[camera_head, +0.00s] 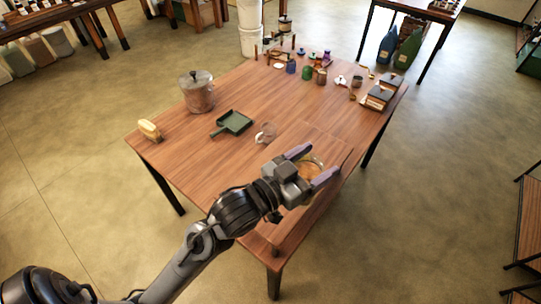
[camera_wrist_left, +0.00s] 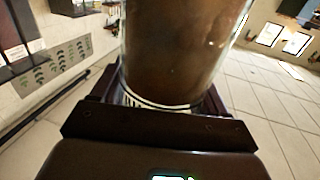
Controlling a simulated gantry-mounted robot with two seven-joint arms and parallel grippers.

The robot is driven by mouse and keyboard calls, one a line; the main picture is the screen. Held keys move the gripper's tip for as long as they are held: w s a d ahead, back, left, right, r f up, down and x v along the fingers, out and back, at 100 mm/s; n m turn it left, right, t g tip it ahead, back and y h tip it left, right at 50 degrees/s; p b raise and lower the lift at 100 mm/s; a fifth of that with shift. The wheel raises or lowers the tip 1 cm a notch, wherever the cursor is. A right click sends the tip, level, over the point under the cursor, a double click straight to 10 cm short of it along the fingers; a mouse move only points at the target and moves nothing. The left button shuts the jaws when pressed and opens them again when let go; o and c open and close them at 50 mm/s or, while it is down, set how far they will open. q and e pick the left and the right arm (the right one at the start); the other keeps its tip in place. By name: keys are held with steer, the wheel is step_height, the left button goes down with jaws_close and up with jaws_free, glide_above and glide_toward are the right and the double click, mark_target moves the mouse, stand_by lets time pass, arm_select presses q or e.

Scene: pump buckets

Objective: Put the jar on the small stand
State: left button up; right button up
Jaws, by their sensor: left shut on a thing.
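My left gripper (camera_head: 321,162) is shut on a glass jar (camera_head: 311,168) with brown contents, over the near right part of the wooden table (camera_head: 200,140). In the left wrist view the jar (camera_wrist_left: 178,50) fills the middle, upright between the fingers, its top cut off. A small wooden stand-like frame (camera_head: 280,52) is at the table's far edge; it is too small to tell whether it is the small stand. My right gripper is not in view.
Several small jars (camera_head: 307,73) and dark boxes (camera_head: 380,98) crowd the far right. The left front is clear.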

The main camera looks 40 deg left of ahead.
arm_select(q)
steer(key=shift+d+r, duration=0.25)
steer(key=shift+r, duration=0.25)
steer(key=shift+s+a+f, duration=0.2)
steer(key=shift+a+f, duration=0.1)
steer(key=shift+a, duration=0.1)
steer(key=a+f, duration=1)
steer(key=shift+s+a, duration=0.15)
steer(key=shift+s, duration=0.3)
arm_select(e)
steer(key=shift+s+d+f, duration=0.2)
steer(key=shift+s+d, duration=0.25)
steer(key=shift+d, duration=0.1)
arm_select(q)
steer(key=o, duration=1.8)
steer(key=shift+f, duration=0.2)
steer(key=shift+r, duration=0.15)
